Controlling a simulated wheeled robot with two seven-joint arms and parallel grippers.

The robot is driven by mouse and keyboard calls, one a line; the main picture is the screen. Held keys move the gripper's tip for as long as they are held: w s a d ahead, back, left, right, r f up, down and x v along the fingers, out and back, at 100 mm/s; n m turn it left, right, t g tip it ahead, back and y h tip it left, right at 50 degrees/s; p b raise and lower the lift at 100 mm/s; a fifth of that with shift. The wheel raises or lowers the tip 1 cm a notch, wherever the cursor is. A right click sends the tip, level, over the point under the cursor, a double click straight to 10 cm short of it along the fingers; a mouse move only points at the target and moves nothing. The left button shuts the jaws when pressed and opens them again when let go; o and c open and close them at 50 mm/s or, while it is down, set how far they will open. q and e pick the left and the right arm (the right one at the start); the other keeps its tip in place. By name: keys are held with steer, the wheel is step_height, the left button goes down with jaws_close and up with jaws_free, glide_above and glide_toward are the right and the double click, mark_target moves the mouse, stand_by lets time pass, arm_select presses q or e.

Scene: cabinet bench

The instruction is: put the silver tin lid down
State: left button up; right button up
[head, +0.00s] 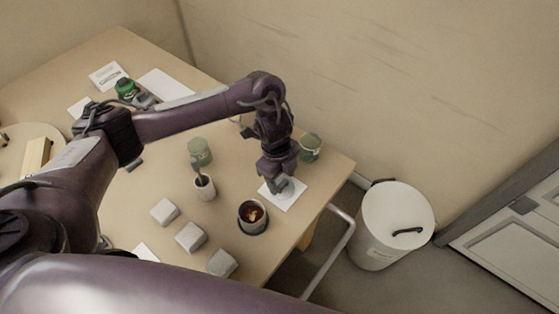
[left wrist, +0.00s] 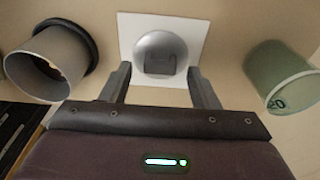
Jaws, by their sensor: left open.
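The silver tin lid (left wrist: 157,50) is a round domed disc with a flat tab-like grip. In the left wrist view it lies on a white square sheet (left wrist: 195,30). In the head view the lid (head: 290,187) is partly hidden by my left gripper, and the sheet (head: 288,201) lies near the table's right end. My left gripper (head: 276,187) is over the lid, pointing down. In the left wrist view its two fingers (left wrist: 160,85) are apart, one on each side of the lid's near edge, with nothing between them held. My right gripper is not in view.
An open dark-rimmed tin (head: 253,217) stands left of the sheet, and a green canister (head: 311,147) stands behind it. A cup (head: 204,188), another green canister (head: 200,152) and pale blocks (head: 190,237) stand further left. A white bin (head: 395,225) is beyond the table edge.

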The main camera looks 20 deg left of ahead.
arm_select(q)
step_height(320, 180, up, 11)
steer(key=a+p, duration=0.1)
steer(key=p, duration=0.1)
steer(key=shift+w+a+f+p, duration=0.15)
steer(key=shift+w+p, duration=0.05)
steer(key=shift+p, duration=0.1)
